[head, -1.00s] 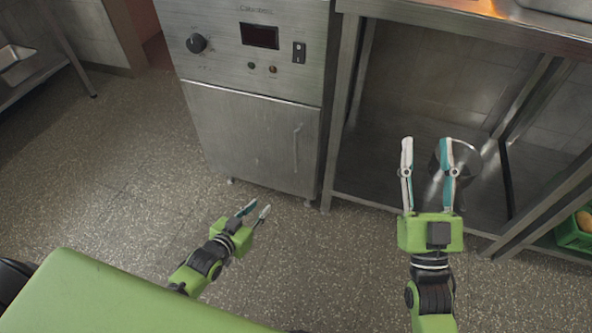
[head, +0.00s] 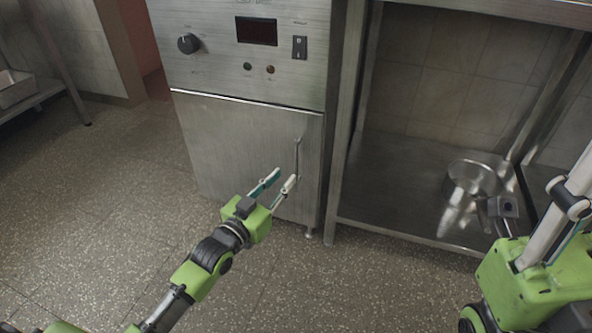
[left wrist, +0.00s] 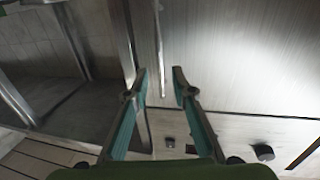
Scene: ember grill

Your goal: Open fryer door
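The fryer is a steel cabinet with a closed lower door (head: 225,145). Its thin vertical handle (head: 297,157) is near the door's right edge. My left gripper (head: 278,179) is open and empty, its fingertips close to the handle's lower end. In the left wrist view the handle (left wrist: 160,45) runs down toward the gap between the open fingertips (left wrist: 160,73). I cannot tell whether they touch it. My right gripper (head: 570,195) is at the right edge, partly cut off, and its finger gap is not clear.
The fryer's control panel (head: 248,45) has a black knob, a dark display and a switch. To the right a steel table's lower shelf (head: 400,190) holds a metal pot (head: 474,177). Speckled floor (head: 120,210) is open in front and to the left.

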